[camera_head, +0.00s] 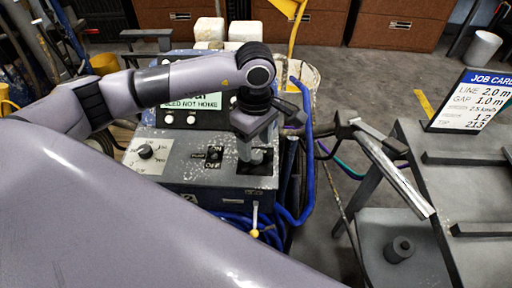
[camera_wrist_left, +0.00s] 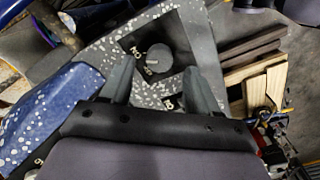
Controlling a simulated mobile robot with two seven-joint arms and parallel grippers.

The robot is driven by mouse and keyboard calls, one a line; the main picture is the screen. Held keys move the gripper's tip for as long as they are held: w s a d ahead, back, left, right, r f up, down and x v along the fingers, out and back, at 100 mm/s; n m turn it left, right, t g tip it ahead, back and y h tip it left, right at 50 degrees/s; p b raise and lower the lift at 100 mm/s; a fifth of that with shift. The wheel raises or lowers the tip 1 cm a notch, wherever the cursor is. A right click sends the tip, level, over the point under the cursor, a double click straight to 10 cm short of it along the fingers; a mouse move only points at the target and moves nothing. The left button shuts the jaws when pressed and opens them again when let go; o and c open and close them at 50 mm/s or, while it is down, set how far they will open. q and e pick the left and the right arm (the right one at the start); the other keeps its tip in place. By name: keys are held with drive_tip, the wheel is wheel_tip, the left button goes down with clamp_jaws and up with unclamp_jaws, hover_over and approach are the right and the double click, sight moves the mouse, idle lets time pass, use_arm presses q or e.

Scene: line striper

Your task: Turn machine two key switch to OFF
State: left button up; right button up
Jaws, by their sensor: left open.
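Machine two's grey panel (camera_head: 185,178) is in the middle of the head view. My left gripper (camera_head: 257,148) reaches down over the panel's right part, fingers open. It largely covers a dark switch plate (camera_head: 262,168) there. In the left wrist view, a round grey switch knob (camera_wrist_left: 158,62) sits on a black plate with small white ON/OFF-type lettering. The fingertips of my left gripper (camera_wrist_left: 157,72) stand apart on either side of this knob; I cannot tell whether they touch it. The exact knob angle is unclear. My right gripper is not in view.
Left of the gripper are a pump switch (camera_head: 214,155) and a dial (camera_head: 146,151). A lever with a yellow knob (camera_head: 255,232) hangs in front. Blue hoses (camera_head: 304,190) and a handlebar (camera_head: 395,180) lie to the right. A job card (camera_head: 472,100) stands on a grey bench.

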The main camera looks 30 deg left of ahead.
sight(255, 154)
use_arm(q)
drive_tip(key=shift+f, duration=1.5)
drive_tip(key=c, duration=1)
drive_tip(key=shift+c, duration=0.2)
